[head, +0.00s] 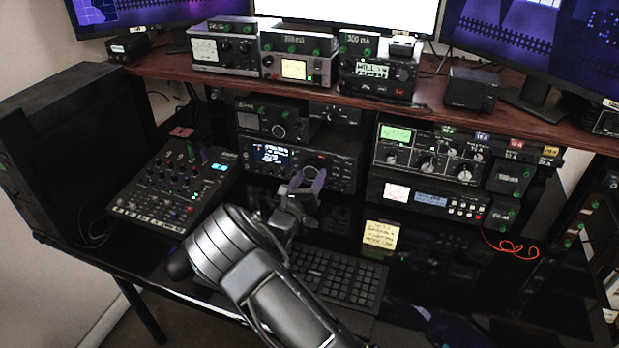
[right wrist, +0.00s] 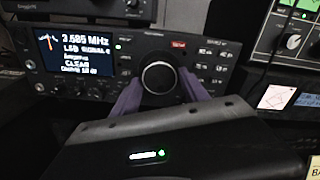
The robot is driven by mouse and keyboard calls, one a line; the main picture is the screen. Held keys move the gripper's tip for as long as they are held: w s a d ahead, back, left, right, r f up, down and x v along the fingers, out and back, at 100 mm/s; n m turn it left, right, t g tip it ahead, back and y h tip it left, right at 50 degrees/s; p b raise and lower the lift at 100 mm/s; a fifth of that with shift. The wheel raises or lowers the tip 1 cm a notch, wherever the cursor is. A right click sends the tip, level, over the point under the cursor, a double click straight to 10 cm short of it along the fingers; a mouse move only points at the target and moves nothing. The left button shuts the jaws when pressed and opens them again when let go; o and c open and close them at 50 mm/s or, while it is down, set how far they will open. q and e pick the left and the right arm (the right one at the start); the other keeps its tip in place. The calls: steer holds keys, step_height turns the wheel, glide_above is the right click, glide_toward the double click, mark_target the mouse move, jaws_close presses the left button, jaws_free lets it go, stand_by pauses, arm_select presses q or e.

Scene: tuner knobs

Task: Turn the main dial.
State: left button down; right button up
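The main dial (right wrist: 158,77) is a large round black knob with a pale rim, on the front of a black radio (right wrist: 95,77) with a lit frequency screen (right wrist: 76,52). In the head view the radio (head: 270,155) is on the lower shelf level, and my gripper hides most of the dial. My right gripper (head: 307,181) is at the radio front. In the right wrist view its two purple fingers (right wrist: 158,88) stand apart, one on each side of the dial's lower half. Small gaps seem to show; I cannot tell if either finger touches. My left gripper is not in view.
A mixer (head: 175,190) lies left of the radio, and more radio units (head: 430,150) stand to the right. A keyboard (head: 335,278) lies below my right gripper. A yellow note (head: 381,235) and a red cable (head: 512,246) are to the right. A wooden shelf (head: 440,108) overhangs the units.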

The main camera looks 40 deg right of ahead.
steer(key=o, duration=0.3)
steer(key=shift+o, duration=0.2)
steer(key=shift+v, duration=3.9)
